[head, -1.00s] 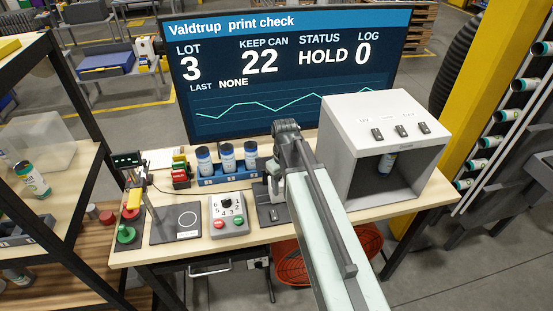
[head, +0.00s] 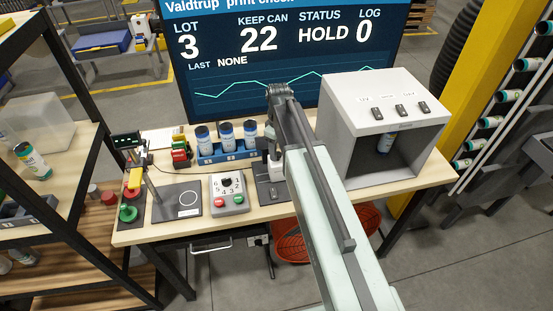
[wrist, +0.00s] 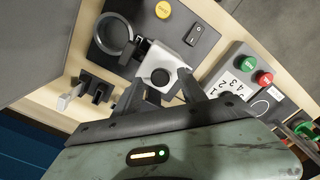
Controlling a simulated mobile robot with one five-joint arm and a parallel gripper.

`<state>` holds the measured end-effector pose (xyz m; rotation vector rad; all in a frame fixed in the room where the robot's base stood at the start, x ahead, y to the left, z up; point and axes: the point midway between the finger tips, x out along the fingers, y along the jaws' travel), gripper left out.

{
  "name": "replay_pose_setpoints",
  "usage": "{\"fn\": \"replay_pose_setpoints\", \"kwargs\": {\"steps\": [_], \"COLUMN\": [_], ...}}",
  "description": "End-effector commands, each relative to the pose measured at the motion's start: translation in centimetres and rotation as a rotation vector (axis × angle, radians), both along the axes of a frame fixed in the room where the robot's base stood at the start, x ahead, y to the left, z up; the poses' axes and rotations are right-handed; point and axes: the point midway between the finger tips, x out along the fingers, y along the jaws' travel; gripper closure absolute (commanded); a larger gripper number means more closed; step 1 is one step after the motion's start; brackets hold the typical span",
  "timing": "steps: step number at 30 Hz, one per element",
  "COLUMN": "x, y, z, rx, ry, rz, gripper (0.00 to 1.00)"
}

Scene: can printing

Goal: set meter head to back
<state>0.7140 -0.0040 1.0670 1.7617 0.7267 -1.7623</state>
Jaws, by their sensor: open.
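A pale grey block with a black round spot, which looks like the meter head (wrist: 160,75), sits by a dark plate with a ring (wrist: 113,38), a yellow disc and a rocker switch in the wrist view. My gripper (wrist: 158,82) is open, its two dark fingers on either side of the block. I cannot tell whether they touch it. In the head view the dark plate (head: 272,194) stands mid-bench, partly hidden by my arm, with a small pale part (head: 275,165) showing beside the arm. My fingers are hidden there.
A button box with a dial (head: 229,193) stands left of the plate. A blue rack (head: 232,156) holding several cans is behind it. A grey booth (head: 350,150) with a can inside stands at the right. A shelf is at the far left.

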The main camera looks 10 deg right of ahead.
Motion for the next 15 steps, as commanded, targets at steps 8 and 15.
{"fn": "replay_pose_setpoints", "kwargs": {"steps": [8, 15], "x": [-0.01, -0.01], "y": [0.05, 0.09], "z": [-0.83, -0.82], "rx": [0.000, 0.000], "ry": [0.000, 0.000], "rz": [0.000, 0.001], "gripper": [0.51, 1.00]}}
